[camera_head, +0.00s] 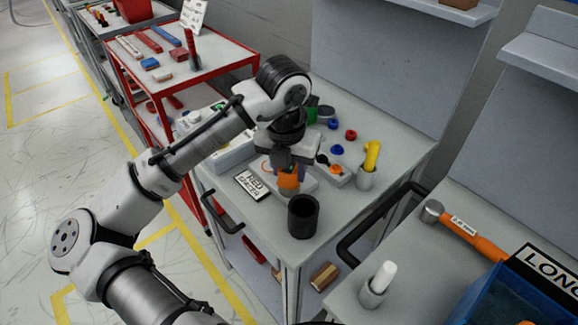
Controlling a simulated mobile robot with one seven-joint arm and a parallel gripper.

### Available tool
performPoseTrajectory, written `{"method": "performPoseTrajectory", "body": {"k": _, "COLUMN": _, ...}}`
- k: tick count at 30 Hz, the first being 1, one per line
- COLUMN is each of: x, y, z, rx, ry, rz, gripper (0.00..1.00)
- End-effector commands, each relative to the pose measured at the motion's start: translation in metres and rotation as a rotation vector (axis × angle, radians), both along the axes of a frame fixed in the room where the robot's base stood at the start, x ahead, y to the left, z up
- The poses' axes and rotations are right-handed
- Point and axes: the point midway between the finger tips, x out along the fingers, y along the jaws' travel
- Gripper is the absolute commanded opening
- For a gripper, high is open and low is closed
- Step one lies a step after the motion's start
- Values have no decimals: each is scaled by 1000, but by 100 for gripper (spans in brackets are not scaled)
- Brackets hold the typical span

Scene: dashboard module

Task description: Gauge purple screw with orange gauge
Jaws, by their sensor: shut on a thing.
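My gripper (287,166) points down over the worktable and is shut on the orange gauge (288,181), an orange cylinder showing just below the fingers. A small purple patch (302,172), likely the purple screw, shows right behind the gauge and gripper. Most of it is hidden, so I cannot tell whether the gauge touches it. Both are above or at a light grey block (306,185) on the table.
A black cup (303,216) stands in front of the gripper. A sign reading "RED SPACER" (252,184) lies left. A grey holder with a yellow tool (371,157) stands right. Small blue (337,150) and red (351,134) parts lie behind. A hammer (460,228) lies on the right bench.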

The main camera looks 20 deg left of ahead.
Motion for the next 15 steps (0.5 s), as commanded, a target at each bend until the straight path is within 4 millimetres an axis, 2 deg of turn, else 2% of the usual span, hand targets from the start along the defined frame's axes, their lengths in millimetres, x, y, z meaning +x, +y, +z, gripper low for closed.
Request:
{"method": "performPoseTrajectory", "body": {"k": 11, "x": 0, "y": 0, "z": -4, "rx": 0, "ry": 0, "rz": 0, "gripper": 13}}
{"method": "performPoseTrajectory", "body": {"k": 12, "x": 0, "y": 0, "z": -4, "rx": 0, "ry": 0, "rz": 0, "gripper": 40}}
{"method": "performPoseTrajectory", "body": {"k": 15, "x": 0, "y": 0, "z": -4, "rx": 0, "ry": 0, "rz": 0, "gripper": 54}}
